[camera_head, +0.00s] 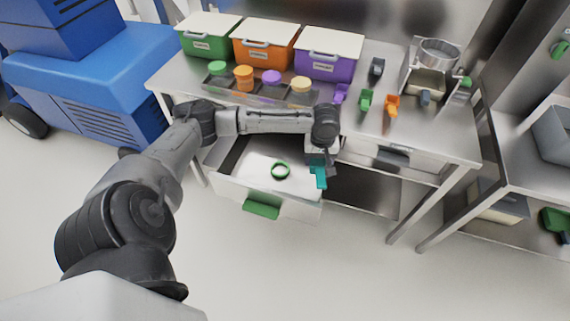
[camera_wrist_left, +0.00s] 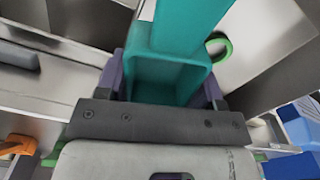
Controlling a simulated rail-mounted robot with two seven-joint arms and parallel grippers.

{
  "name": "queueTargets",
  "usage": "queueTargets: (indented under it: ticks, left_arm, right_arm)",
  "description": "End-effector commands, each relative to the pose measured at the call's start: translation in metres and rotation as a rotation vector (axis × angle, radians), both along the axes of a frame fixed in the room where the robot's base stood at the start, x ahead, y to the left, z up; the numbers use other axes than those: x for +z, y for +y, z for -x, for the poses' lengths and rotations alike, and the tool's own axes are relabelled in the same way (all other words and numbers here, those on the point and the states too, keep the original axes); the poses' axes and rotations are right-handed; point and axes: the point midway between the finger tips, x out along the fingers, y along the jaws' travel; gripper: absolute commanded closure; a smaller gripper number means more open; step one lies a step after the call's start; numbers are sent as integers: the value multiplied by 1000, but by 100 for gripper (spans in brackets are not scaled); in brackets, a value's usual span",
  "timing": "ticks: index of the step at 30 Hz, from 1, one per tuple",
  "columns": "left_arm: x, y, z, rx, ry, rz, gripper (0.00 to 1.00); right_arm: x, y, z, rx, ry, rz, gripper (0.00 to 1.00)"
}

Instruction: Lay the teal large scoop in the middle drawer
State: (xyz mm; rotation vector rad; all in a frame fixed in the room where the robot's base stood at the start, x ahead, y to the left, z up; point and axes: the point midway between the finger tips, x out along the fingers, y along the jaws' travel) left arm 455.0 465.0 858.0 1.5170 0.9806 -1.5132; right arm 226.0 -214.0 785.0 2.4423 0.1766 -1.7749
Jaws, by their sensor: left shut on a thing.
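The teal large scoop (camera_head: 318,178) is in my left gripper (camera_head: 320,163), at the right side of a pulled-out drawer (camera_head: 229,188). In the left wrist view, the scoop (camera_wrist_left: 165,75) sits between the two fingers of the gripper (camera_wrist_left: 165,98), which are shut on it. Whether the scoop touches the drawer cannot be told. My right gripper is not in view.
Green (camera_head: 208,36), orange (camera_head: 265,45) and purple (camera_head: 329,54) lidded bins stand at the table's back. A tray (camera_head: 258,92) with coloured lids is before them. Small green (camera_head: 366,100) and orange (camera_head: 392,105) scoops stand to the right. Another drawer (camera_head: 397,156) is closed.

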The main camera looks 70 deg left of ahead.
Motion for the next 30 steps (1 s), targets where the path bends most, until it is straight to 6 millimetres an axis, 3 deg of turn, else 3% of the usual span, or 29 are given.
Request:
queueTargets:
  ticks: [3,9,30]
  left_arm:
    - [-15,22,10,64,3,0,63]
    - [-26,37,16,109,0,2,63]
    - [-106,38,17,113,1,1,63]
  right_arm:
    - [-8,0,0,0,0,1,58]
    - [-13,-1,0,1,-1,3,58]
    - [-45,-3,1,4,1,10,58]
